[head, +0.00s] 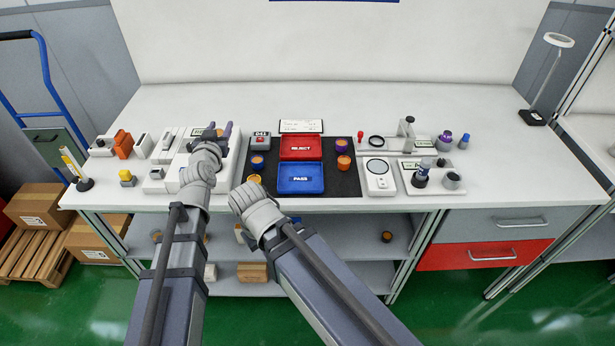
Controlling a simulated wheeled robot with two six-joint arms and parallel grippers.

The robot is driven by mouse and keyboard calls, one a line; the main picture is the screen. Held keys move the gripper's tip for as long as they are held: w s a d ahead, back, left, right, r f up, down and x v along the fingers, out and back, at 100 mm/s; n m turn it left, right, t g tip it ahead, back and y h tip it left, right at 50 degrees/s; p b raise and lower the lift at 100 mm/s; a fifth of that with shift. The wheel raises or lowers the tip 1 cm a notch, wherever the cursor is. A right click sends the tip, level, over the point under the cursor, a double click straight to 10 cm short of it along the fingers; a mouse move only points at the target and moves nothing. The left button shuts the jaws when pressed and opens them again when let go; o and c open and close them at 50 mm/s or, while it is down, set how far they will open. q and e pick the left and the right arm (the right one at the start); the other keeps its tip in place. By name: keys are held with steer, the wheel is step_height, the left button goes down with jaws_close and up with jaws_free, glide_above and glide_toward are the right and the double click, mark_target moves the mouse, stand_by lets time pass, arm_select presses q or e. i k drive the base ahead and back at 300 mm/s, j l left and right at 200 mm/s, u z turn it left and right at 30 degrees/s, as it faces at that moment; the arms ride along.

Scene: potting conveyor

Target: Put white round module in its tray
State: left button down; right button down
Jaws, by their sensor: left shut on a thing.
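I cannot pick out a white round module for certain. A red tray marked REJECT (301,142) and a blue tray marked PASS (301,187) lie on the dark mat in the middle. My right arm ends in front of the bench's front edge, left of the blue tray, and its gripper fingers are hidden.
Round orange-topped modules (343,162) stand on both sides of the trays. White devices and an orange block (123,145) fill the left. A white device with a round dial (377,167) and a stand with a dark ring (376,141) are on the right. The bench's back strip is clear.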

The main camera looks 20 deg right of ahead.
mark_target(301, 186)
steer(key=k+l, duration=0.1)
steer(key=l, duration=0.35)
steer(key=k+l, duration=0.1)
steer(key=l, duration=0.35)
steer(key=k+l, duration=0.1)
steer(key=l, duration=0.4)
steer(key=k+l, duration=0.1)
steer(key=l, duration=0.35)
steer(key=k+l, duration=0.1)
steer(key=l, duration=0.35)
steer(key=u, duration=0.05)
